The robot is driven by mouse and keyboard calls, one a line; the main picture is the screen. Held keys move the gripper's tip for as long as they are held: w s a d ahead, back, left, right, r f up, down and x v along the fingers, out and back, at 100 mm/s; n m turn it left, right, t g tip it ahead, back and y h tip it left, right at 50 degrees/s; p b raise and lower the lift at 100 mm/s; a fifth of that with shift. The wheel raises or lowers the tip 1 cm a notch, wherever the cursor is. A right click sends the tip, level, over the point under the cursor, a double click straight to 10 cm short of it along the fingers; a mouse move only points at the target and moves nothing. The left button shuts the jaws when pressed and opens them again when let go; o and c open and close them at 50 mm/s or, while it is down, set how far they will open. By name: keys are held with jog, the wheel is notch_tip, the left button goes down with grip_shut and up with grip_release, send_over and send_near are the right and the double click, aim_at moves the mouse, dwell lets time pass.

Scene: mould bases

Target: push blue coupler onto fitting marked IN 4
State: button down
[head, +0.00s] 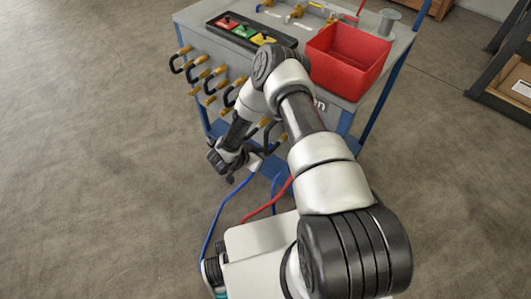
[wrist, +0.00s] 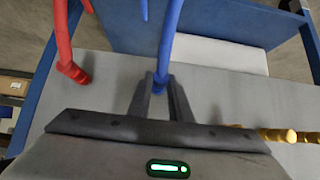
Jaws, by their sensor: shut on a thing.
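My gripper (head: 247,166) is low in front of the mould base's fitting face, left of my forearm in the head view. In the wrist view its two dark fingers (wrist: 160,98) are shut on the blue coupler (wrist: 160,87), at the end of a blue hose (wrist: 170,40). The blue hose (head: 213,226) also loops down to my base in the head view. Brass fittings (wrist: 276,135) show at the right of the wrist view, apart from the coupler. Several brass fittings (head: 203,74) line the face in the head view. No IN 4 mark is readable; my arm hides part of the face.
A red coupler and hose (wrist: 72,70) are left of the fingers in the wrist view. Black hose loops (head: 176,64) stick out from the face. A red bin (head: 345,75) and a black tray (head: 270,45) stand on top. Open floor lies left.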

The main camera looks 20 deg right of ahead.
jog(key=shift+s+a+p, duration=0.15)
jog(key=shift+s+a, duration=0.5)
jog(key=shift+a, duration=0.35)
jog(key=shift+s+a+p, duration=0.15)
jog(key=shift+s+a, duration=0.5)
jog(key=shift+a, duration=0.35)
jog(key=s+a, duration=0.3)
jog(key=a, duration=0.2)
jog(key=shift+s+p, duration=0.2)
jog(key=shift+p, duration=0.1)
